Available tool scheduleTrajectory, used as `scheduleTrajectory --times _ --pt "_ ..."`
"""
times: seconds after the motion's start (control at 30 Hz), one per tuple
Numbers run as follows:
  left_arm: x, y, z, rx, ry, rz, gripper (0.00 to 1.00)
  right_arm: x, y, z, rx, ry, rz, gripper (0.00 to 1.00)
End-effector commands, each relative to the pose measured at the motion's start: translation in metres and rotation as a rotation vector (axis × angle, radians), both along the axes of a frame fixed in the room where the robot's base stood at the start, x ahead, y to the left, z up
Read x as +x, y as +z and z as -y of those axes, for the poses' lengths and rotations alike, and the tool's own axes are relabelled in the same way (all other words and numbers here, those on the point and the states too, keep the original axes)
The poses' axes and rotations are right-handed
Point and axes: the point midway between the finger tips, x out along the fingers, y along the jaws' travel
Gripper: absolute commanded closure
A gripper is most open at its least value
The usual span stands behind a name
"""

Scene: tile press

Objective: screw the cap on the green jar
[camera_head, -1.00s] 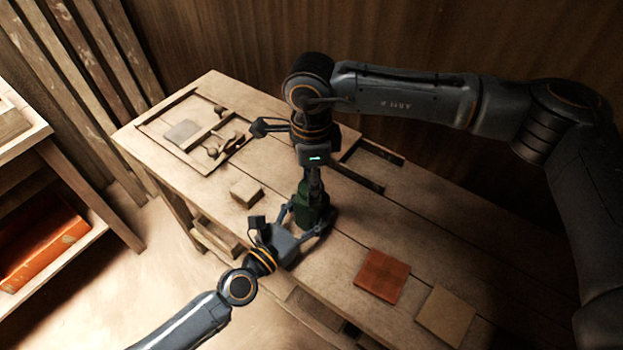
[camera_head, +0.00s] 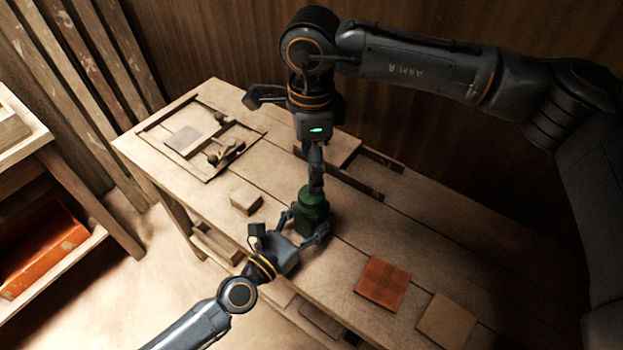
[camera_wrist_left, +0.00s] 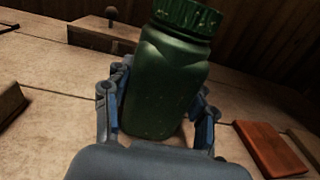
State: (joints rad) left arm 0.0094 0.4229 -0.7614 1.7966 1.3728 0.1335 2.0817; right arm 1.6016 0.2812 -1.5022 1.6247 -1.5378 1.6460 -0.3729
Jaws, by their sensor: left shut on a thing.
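The green jar (camera_head: 311,220) stands on the workbench, and my left gripper (camera_head: 307,236) is shut around its body from the front. The left wrist view shows the jar (camera_wrist_left: 165,95) between the two fingers. A ribbed green cap (camera_wrist_left: 187,15) sits on the jar's neck there, its top cut off by the frame edge. My right gripper (camera_head: 316,188) points straight down above the jar. Its fingers are seen edge-on, so their opening and any gap to the cap cannot be told.
A small beige block (camera_head: 246,201) lies left of the jar. A red tile (camera_head: 382,283) and a tan tile (camera_head: 446,319) lie to the right. A wooden frame with a grey tile (camera_head: 183,140) and knobs is at the bench's far left.

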Motion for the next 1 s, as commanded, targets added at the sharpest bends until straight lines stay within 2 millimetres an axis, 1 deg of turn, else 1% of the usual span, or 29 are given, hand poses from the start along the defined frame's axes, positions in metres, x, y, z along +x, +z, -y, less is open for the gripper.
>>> scheduleTrajectory --times 0.03,0.1,0.27,0.4,0.63,0.67,0.7,0.77,0.8,1.0 --pt "0.000 0.000 0.000 0.000 0.000 0.000 1.00 0.001 0.011 0.000 0.001 0.000 0.003 0.27" --pt "0.000 0.000 0.000 0.000 0.000 0.000 1.00 0.000 0.023 0.000 0.000 0.000 0.002 0.27" --pt "0.000 0.000 0.000 0.000 0.000 0.000 1.00 0.000 0.042 0.000 0.000 0.000 0.000 0.27" --pt "0.000 0.000 0.000 0.000 0.000 0.000 1.00 0.000 0.048 0.000 0.000 0.001 0.000 0.27" --pt "0.000 0.000 0.000 0.000 0.000 0.000 1.00 0.000 0.048 0.000 0.000 0.001 -0.001 0.27" --pt "0.000 0.000 0.000 0.000 0.000 0.000 0.40 0.000 0.048 0.000 0.000 0.001 -0.001 0.27" --pt "0.000 0.000 0.000 0.000 0.000 0.000 0.31 0.000 0.048 0.000 0.000 0.001 -0.001 0.27" --pt "0.000 0.000 0.000 0.000 0.000 0.000 0.19 0.000 0.048 0.000 0.000 0.001 -0.001 0.27" --pt "0.000 0.000 0.000 0.000 0.000 0.000 0.17 0.000 0.047 0.000 0.000 0.001 -0.001 0.27" --pt "0.000 0.000 0.000 0.000 0.000 0.000 0.17 0.000 0.047 0.000 0.000 0.000 -0.001 0.27"
